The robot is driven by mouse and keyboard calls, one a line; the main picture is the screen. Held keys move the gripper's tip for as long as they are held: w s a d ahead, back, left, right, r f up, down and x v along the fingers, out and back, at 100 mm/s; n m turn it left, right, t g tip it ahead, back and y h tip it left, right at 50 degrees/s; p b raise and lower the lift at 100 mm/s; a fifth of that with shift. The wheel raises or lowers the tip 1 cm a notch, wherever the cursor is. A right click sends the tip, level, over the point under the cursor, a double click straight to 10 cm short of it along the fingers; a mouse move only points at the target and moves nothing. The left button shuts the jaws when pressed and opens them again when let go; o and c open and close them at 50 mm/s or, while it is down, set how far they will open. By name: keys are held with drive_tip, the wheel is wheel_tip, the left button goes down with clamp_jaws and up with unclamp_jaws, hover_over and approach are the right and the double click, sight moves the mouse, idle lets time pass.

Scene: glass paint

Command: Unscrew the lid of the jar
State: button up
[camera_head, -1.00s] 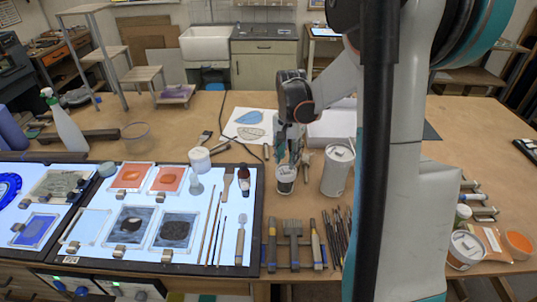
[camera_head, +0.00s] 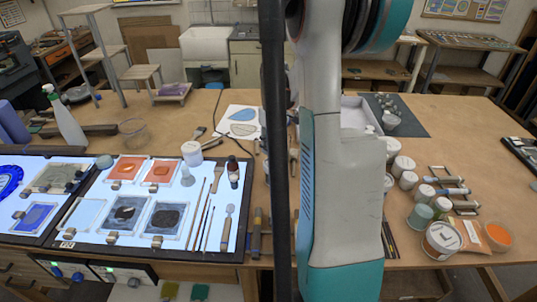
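Several lidded jars stand on the wooden table; I cannot tell which one the task means. A white jar (camera_head: 192,153) stands at the back edge of the light panel. A group of small jars stands right of my arm, with a white-lidded jar (camera_head: 401,165) and a greenish jar (camera_head: 420,215) among them. A larger tin (camera_head: 442,240) with a pale lid stands nearer the front. My arm and its dark cable cover the middle of the picture. They hide my gripper's fingers and the spot where a small white jar stood under them earlier.
The light panel (camera_head: 246,215) with glass pieces, brushes and bottles fills the left of the table. A dark mat (camera_head: 410,118) with small items lies at the back right. The table's far right is mostly clear.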

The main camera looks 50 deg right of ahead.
sight(273, 162)
drive_tip(key=m, duration=0.5)
drive_tip(key=shift+m+p, duration=0.35)
drive_tip(key=shift+m, duration=0.05)
drive_tip(key=m, duration=0.6)
drive_tip(key=shift+f+p, duration=0.2)
drive_tip(key=shift+p, duration=0.2)
drive_tip(key=m, duration=0.4)
drive_tip(key=m+p, duration=0.1)
drive_tip(key=m, duration=0.1)
drive_tip(key=shift+f, duration=0.25)
drive_tip(key=m, duration=0.5)
drive_tip(key=shift+f+p, duration=0.2)
drive_tip(key=shift+p, duration=0.2)
drive_tip(key=shift+m, duration=0.3)
wheel_tip(273, 162, down, 4)
drive_tip(key=b, duration=0.4)
drive_tip(key=shift+f, duration=0.2)
drive_tip(key=shift+s+a+f+b, duration=0.2)
drive_tip(key=shift+f+b, duration=0.2)
drive_tip(key=shift+b, duration=0.05)
drive_tip(key=shift+s+a+f+b, duration=0.15)
drive_tip(key=shift+f+b, duration=0.25)
drive_tip(key=shift+w+d+f, duration=0.15)
drive_tip(key=shift+w+d, duration=0.1)
drive_tip(key=shift+w+d, duration=0.1)
drive_tip(key=c, duration=0.6)
